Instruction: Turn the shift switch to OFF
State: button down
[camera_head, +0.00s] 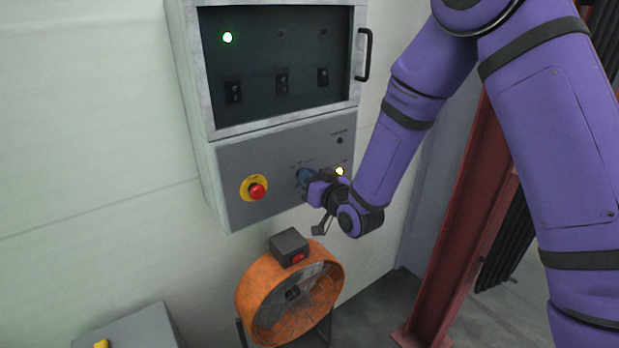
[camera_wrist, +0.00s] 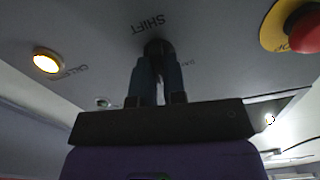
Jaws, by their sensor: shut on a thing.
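The shift switch (camera_wrist: 158,47) is a dark rotary knob on the grey panel below the word SHIFT in the wrist view. My gripper (camera_wrist: 157,85) is shut on it, with one finger on each side of the knob. In the head view my gripper (camera_head: 306,178) meets the lower panel between the red stop button and a lit lamp, and it hides most of the switch. The fingers cover the knob's pointer, so I cannot tell which position it is turned to.
A red emergency stop button (camera_head: 257,191) on a yellow ring sits left of the switch. A lit yellow-white lamp (camera_head: 340,171) sits just right. A glazed cabinet door (camera_head: 281,70) with a green light is above. An orange fan (camera_head: 290,295) stands below.

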jog(key=shift+n, duration=0.8)
jog(key=c, duration=1.2)
grip_release()
jog(key=v, duration=1)
jog(key=shift+s+d, duration=0.25)
jog(key=shift+s, duration=0.1)
